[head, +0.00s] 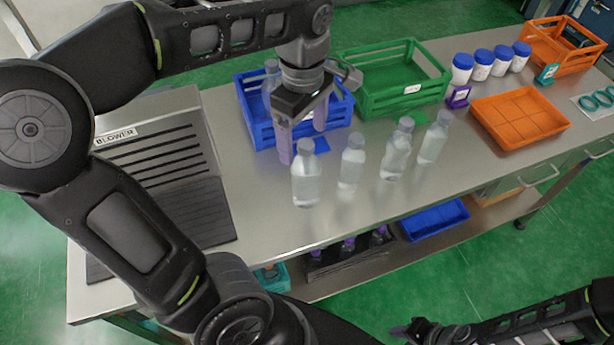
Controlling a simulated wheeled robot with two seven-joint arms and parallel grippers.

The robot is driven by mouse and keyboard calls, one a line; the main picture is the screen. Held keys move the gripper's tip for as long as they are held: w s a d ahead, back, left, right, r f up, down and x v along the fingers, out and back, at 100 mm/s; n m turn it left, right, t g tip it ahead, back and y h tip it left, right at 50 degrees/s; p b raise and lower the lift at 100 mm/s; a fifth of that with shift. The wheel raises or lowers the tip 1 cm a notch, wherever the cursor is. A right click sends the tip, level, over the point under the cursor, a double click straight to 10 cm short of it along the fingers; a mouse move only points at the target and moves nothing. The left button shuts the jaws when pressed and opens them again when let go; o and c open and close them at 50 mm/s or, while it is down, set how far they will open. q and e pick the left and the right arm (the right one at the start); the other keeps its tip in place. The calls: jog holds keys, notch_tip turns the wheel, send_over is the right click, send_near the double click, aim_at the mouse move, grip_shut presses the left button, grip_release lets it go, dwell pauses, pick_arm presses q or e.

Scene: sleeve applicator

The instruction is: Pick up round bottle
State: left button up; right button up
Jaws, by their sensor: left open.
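Several clear bottles with grey caps stand upright on the steel table. The leftmost bottle (306,178) is nearest my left gripper; the others are a bottle (351,165), a bottle (396,157) and a bottle (434,140) to its right. I cannot tell for sure which are round. My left gripper (303,138) points down with its fingers apart, just behind and above the leftmost bottle, in front of the blue crate (246,112). Nothing shows between its fingers. Another bottle top (272,68) shows in the blue crate. My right gripper (428,330) is low at the bottom, its finger state unclear.
A green crate (432,64), white jars with blue lids (482,66), an orange tray (520,116) and an orange crate (560,50) stand to the right. The blower (160,150) is at left. Bare table lies in front of the bottles. A blue tray (436,220) sits on the lower shelf.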

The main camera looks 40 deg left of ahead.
aim_at(306, 161)
pick_arm(q)
jog(key=shift+f, duration=1.3)
jog(key=shift+w+d+f+p, duration=0.1)
jog(key=shift+f+p, duration=0.3)
jog(key=shift+f, duration=0.9)
jog(key=shift+d+f+p, duration=0.1)
jog(key=shift+f+p, duration=0.25)
jog(key=shift+f, duration=0.95)
grip_shut()
